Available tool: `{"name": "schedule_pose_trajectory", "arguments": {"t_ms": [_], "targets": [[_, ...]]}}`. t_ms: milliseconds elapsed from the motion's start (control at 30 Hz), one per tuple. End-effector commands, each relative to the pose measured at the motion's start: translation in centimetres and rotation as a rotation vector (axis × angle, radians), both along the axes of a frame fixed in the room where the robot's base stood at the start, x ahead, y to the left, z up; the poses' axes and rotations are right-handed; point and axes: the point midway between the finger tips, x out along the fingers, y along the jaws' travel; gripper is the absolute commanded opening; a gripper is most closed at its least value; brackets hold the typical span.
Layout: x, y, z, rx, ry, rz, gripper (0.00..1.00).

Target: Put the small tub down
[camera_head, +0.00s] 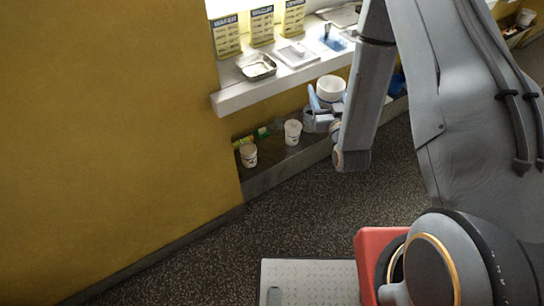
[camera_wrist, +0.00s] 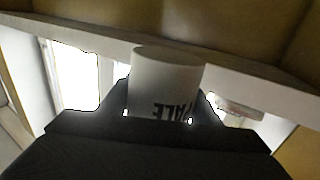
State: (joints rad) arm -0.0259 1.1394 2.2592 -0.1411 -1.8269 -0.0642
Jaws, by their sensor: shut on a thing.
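The small tub (camera_wrist: 166,75) is white with dark lettering, which reads upside down in the wrist view. My gripper (camera_wrist: 161,108) is shut on it, with one dark finger on each side. In the head view, the white tub (camera_head: 331,86) at the end of my arm looks like the held one, in front of the counter's edge. My gripper (camera_head: 328,103) is partly hidden there by my arm. I cannot tell whether the tub touches anything.
Two other white tubs, left (camera_head: 248,156) and right (camera_head: 292,133), stand on the low shelf (camera_head: 270,172). Above it, the white counter (camera_head: 240,97) holds a metal tray (camera_head: 257,67), a white device (camera_head: 297,54) and yellow signs (camera_head: 262,25).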

Motion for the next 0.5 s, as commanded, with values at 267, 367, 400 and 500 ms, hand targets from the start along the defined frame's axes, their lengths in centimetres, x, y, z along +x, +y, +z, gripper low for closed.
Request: {"name": "schedule_pose_trajectory", "arguments": {"t_ms": [267,367,400,500], "targets": [[3.7,2.8,-6.0,0.000,-0.002,0.098,0.25],[4.8,3.8,-7.8,0.000,-0.001,0.134,0.25],[5.2,4.2,-8.5,0.000,-0.002,0.147,0.25],[6.3,5.1,-10.2,0.001,-0.002,0.182,0.25]]}}
